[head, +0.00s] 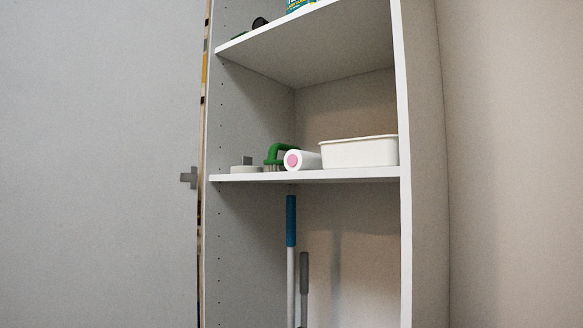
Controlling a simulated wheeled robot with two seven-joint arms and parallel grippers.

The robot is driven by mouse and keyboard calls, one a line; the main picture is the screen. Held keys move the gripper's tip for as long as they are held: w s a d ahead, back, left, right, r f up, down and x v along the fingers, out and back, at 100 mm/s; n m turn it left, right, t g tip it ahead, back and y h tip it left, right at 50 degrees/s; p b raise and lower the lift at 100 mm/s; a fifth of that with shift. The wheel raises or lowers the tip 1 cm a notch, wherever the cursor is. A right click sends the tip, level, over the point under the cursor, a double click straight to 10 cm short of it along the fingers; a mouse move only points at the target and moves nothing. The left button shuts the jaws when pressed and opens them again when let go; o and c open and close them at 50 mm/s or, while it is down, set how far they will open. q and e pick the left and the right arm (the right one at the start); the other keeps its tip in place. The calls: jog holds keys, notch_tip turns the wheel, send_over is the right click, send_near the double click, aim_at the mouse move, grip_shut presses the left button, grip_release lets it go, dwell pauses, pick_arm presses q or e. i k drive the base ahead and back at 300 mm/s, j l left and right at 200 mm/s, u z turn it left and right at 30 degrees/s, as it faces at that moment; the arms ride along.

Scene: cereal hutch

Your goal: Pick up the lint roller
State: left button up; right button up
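The lint roller (308,161) looks like a white roll with a pink round end facing me. It lies on the middle shelf (240,179) of a tall white hutch, near the shelf's front edge. A green-handled brush (278,154) is close on its left and a white bin (360,152) is close on its right. Its far end and any handle are hidden or too small to tell. Neither of my grippers shows in the head view.
An upper shelf (300,55) hangs above with a few items. Below, a blue-gripped pole (291,222) and a grey-gripped pole (304,273) stand upright. The hutch's side panels bound the shelf left and right.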

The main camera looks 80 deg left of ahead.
aim_at(294, 159)
jog(key=u, duration=0.85)
jog(key=k+j+u, duration=0.1)
jog(key=u, duration=0.7)
jog(key=j+u, duration=0.1)
jog(key=u, duration=0.75)
jog(key=j+z, duration=0.15)
jog(key=z, duration=0.85)
jog(key=j+z, duration=0.4)
jog(key=k+j+z, duration=0.15)
jog(key=z, duration=0.25)
jog(key=k+j+z, duration=0.2)
jog(key=z, duration=0.15)
jog(key=j, duration=0.15)
